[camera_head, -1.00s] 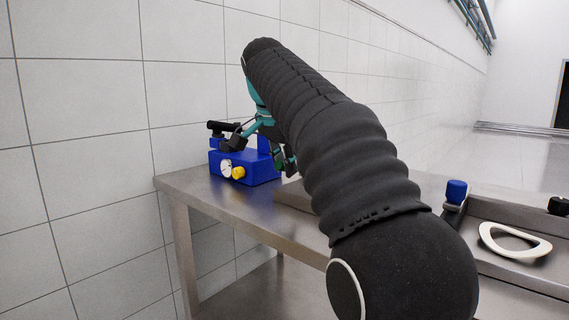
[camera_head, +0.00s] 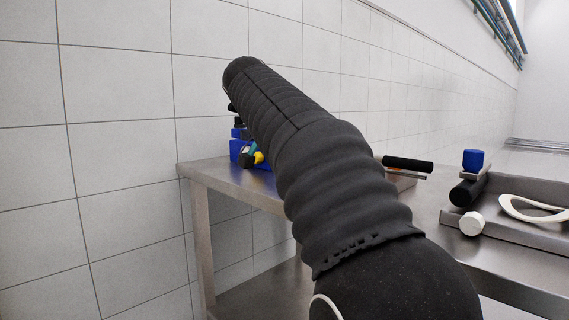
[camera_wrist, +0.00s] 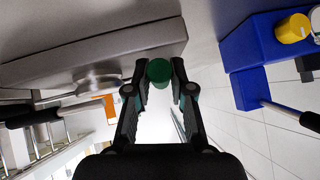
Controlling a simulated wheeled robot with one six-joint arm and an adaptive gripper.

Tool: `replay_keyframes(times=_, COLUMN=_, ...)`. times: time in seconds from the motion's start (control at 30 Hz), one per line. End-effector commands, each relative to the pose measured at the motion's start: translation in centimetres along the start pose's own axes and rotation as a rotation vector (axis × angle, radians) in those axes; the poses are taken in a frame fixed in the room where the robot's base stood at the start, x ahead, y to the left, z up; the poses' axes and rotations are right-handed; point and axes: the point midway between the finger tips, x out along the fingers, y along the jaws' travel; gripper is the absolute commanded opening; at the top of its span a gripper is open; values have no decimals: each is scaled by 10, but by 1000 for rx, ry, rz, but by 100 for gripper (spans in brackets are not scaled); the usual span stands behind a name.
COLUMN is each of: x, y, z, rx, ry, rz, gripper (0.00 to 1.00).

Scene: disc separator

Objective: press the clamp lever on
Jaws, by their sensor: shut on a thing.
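My gripper (camera_wrist: 159,74) has its fingertips closed on a green round knob (camera_wrist: 158,72) in the wrist view. The knob sits beside a grey metal block (camera_wrist: 100,42); whether the two are joined I cannot tell. A metal rod with a black handle (camera_wrist: 310,121) shows at the right of the wrist view, beside a blue unit (camera_wrist: 245,62). I cannot tell whether this is the clamp lever. In the head view, my arm covers most of the blue unit (camera_head: 240,147) and hides my fingertips.
A yellow knob (camera_wrist: 293,28) is on the blue unit. More black handles (camera_wrist: 30,117) and an orange piece (camera_wrist: 110,104) are at left. In the head view, a black-handled bar (camera_head: 407,163) and a tray (camera_head: 516,232) with a white ring (camera_head: 512,206) lie on the steel table (camera_head: 232,183).

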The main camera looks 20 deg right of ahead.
Motion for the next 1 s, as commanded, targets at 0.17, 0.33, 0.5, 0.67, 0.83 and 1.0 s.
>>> replay_keyframes(times=0.17, x=0, y=0, z=0, rx=0, ry=-1, rz=1, gripper=0)
replay_keyframes(times=0.33, x=0, y=-1, z=0, rx=-1, ry=-1, rz=0, gripper=48)
replay_keyframes(times=0.5, x=-1, y=-2, z=1, rx=-2, ry=-2, rz=-2, gripper=48)
replay_keyframes(times=0.67, x=-3, y=-2, z=1, rx=-3, ry=-2, rz=-3, gripper=48)
replay_keyframes(times=0.83, x=-19, y=-2, z=1, rx=-3, ry=-1, rz=-6, gripper=48)
replay_keyframes(times=1.0, x=-52, y=-3, z=1, rx=-3, ry=0, rz=-8, gripper=48)
